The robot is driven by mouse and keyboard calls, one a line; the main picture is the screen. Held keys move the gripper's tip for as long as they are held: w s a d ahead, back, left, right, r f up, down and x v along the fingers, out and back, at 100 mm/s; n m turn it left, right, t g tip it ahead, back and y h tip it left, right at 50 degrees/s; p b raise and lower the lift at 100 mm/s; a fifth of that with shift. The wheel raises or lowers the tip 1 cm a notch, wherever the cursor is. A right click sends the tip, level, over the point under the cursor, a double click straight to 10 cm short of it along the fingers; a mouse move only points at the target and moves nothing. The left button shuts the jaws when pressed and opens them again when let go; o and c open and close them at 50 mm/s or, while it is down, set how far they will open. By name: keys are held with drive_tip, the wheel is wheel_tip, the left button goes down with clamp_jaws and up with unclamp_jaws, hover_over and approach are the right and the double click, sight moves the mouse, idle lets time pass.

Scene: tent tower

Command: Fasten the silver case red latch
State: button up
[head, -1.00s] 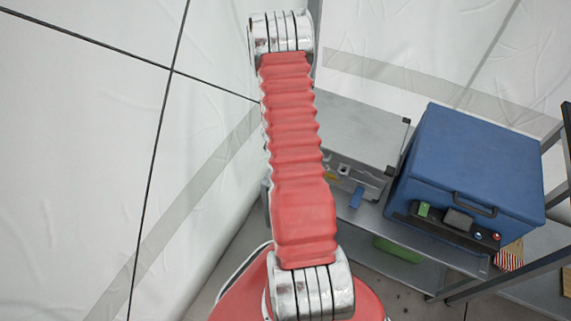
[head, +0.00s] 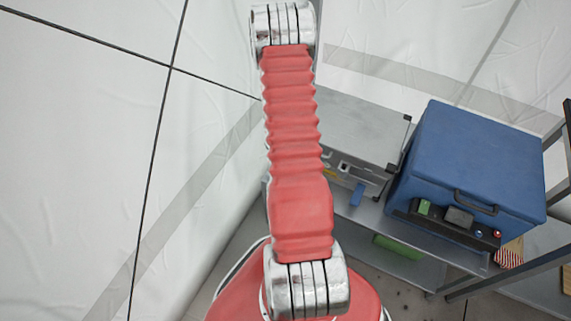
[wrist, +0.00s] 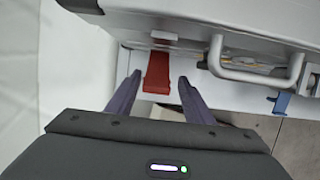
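The silver case (head: 365,125) sits on a grey shelf, partly hidden behind my arm in the head view; its front also shows in the wrist view (wrist: 200,22). The red latch (wrist: 157,73) hangs down at the case's front, below a small pale catch (wrist: 164,36). A blue latch (wrist: 281,102) hangs to the right, past the metal handle (wrist: 258,75); it also shows in the head view (head: 357,194). My gripper (wrist: 157,80) is open, its dark fingers apart on either side of the red latch. Contact with it is not visible.
A blue box (head: 475,160) with a handle and front controls stands right of the case on the shelf (head: 415,238). A green object (head: 398,247) lies below. A dark rack frame (head: 560,150) is at right. White tent wall (head: 80,150) is at left.

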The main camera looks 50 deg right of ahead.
drive_tip(key=shift+w+r, duration=0.1)
drive_tip(key=shift+r, duration=0.35)
drive_tip(key=v, duration=1.3)
idle(0.3)
idle(0.7)
